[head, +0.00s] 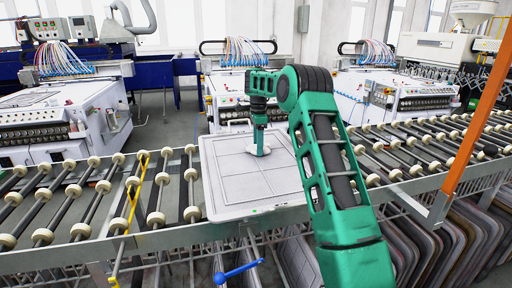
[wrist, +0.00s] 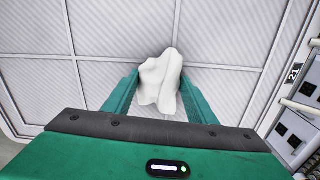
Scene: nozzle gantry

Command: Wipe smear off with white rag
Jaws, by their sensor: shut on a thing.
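My gripper (wrist: 160,97) is shut on a white rag (wrist: 160,78), which bulges out beyond the green fingertips in the wrist view. In the head view my green arm reaches forward and my gripper points down over a pale grey panel (head: 238,200) with dark dividing lines. The rag (head: 258,151) shows at the fingertips there, low against the far part of the panel. It looks to be at the panel surface, but I cannot tell for certain that it touches. The panel also fills the wrist view (wrist: 75,85). I see no clear smear; any under the rag or my arm is hidden.
The panel lies on a roller conveyor (head: 100,200) with cream rollers on both sides. A yellow bar (head: 133,195) stands left and an orange post (head: 470,120) right. White machines (head: 70,115) stand behind. A blue handle (head: 238,271) sticks out in front. Panels (head: 465,235) are racked below.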

